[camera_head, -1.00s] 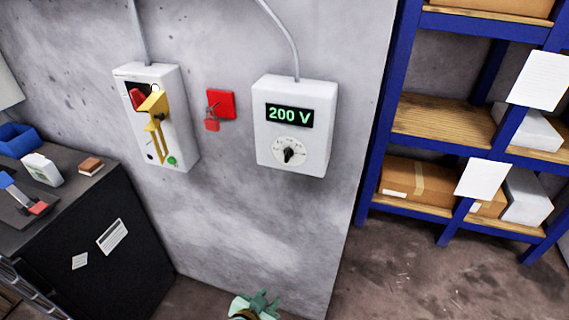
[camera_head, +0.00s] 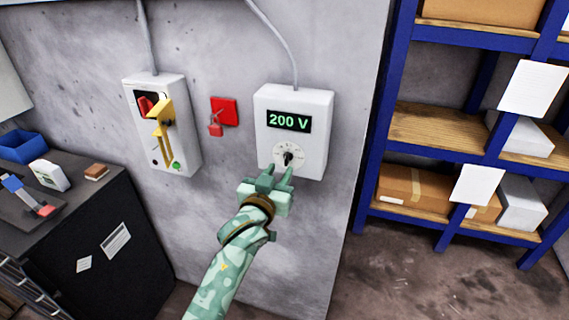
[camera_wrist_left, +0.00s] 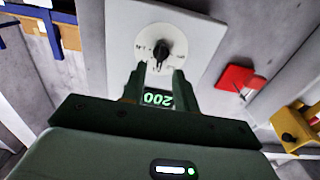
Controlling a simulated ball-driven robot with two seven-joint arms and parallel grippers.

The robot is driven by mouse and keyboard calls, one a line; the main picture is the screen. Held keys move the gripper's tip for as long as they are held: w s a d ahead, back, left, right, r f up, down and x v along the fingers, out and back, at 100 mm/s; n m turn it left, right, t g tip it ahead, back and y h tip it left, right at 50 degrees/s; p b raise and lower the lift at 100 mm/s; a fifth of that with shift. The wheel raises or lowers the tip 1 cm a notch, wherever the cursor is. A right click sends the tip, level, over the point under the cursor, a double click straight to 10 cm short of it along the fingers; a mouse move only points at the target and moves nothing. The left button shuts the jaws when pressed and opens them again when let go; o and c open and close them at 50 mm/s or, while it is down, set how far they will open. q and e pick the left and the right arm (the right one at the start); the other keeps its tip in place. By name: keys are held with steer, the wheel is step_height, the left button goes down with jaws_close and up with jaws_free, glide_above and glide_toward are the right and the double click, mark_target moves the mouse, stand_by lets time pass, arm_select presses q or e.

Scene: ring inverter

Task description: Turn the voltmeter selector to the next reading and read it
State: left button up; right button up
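The voltmeter (camera_head: 310,152) is a white box on the grey wall with a green-lit display (camera_head: 289,121) that reads 200 V. Below the display is a round dial with a black selector knob (camera_head: 288,158). My left gripper (camera_head: 277,175) is open, its two fingers raised just below the knob. In the left wrist view the picture is upside down: the fingers (camera_wrist_left: 159,80) stand apart with the lit display between them, and the knob (camera_wrist_left: 163,49) lies beyond their tips. I cannot tell whether they touch it. My right gripper is not in view.
Left of the voltmeter hang a red padlock on a red plate (camera_head: 223,112) and a white switch box (camera_head: 182,92) with a yellow lever. A dark cabinet (camera_head: 60,235) with small items stands at left. A blue shelf rack (camera_head: 399,60) stands at right.

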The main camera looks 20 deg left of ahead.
mark_target(286, 160)
arm_select(q)
steer(key=w, duration=0.5)
jaws_close()
